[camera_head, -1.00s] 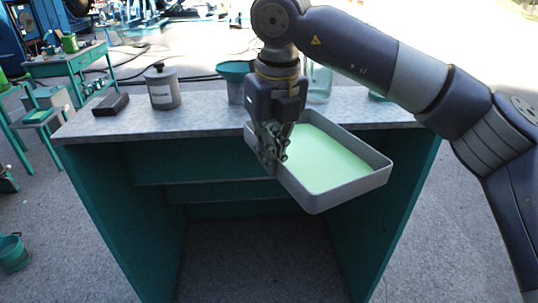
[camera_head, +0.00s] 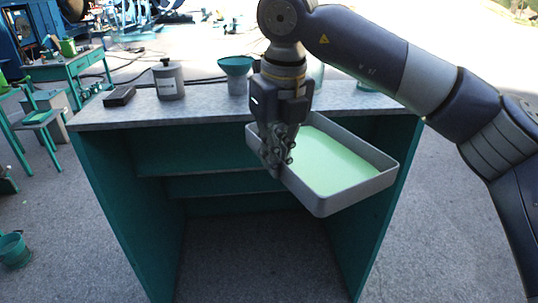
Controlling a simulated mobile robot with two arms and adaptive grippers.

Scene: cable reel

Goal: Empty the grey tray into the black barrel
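The grey tray (camera_head: 350,205) is held about level in front of the workbench, with pale green content (camera_head: 330,160) lying in it. My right gripper (camera_head: 275,160) points down and is shut on the tray's left wall. My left gripper is not in view. I see no black barrel in this view.
The workbench (camera_head: 130,112) has a grey top and green sides. On it are a dark block (camera_head: 119,96), a grey lidded canister (camera_head: 168,80) and a green funnel-like bowl (camera_head: 236,66). Glassware behind my arm is partly hidden. A green bucket (camera_head: 14,249) stands on the floor at left.

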